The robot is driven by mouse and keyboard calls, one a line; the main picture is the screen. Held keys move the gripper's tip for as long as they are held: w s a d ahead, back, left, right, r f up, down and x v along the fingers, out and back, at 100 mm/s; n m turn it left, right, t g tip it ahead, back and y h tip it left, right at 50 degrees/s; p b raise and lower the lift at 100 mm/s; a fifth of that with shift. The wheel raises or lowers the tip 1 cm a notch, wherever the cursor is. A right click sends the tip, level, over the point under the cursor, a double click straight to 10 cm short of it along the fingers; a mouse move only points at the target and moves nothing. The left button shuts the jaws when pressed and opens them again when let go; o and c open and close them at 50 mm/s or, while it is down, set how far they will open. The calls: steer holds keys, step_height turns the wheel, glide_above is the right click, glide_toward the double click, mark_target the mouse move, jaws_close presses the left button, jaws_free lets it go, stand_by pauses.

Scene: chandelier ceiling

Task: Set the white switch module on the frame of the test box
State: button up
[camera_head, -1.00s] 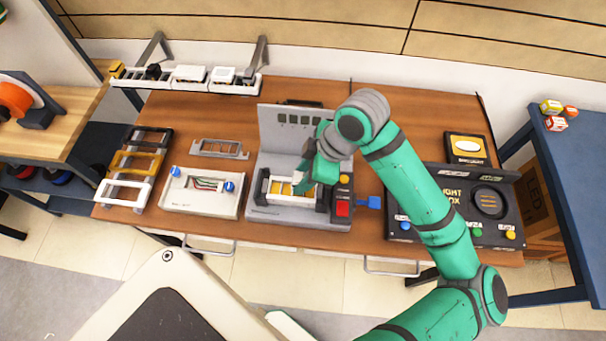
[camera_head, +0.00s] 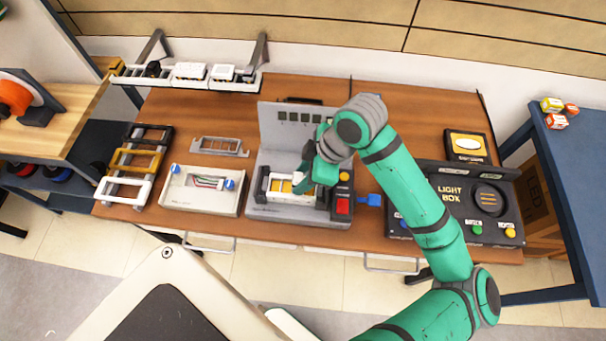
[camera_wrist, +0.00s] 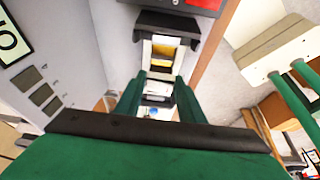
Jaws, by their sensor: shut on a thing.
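The grey test box (camera_head: 283,211) stands mid-table with an upright panel behind it. A white frame (camera_head: 264,187) with yellow inside sits on it; the frame also shows in the wrist view (camera_wrist: 147,52). My gripper (camera_head: 303,183) points down over the right part of this frame. In the wrist view, my gripper (camera_wrist: 158,92) is shut on a small white piece, the white switch module (camera_wrist: 157,98), mostly hidden between the green fingers. The fingers hide whether the module touches the frame.
Red and yellow buttons (camera_head: 343,206) sit right of the frame. A white tray with wires (camera_head: 200,203) and colored frames (camera_head: 125,190) lie left. A rack (camera_head: 133,83) with modules stands behind. The black light box (camera_head: 452,205) is right.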

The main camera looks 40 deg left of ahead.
steer(key=shift+f, duration=0.7)
stand_by(0.7)
steer(key=o, duration=1.1)
steer(key=shift+r, duration=3)
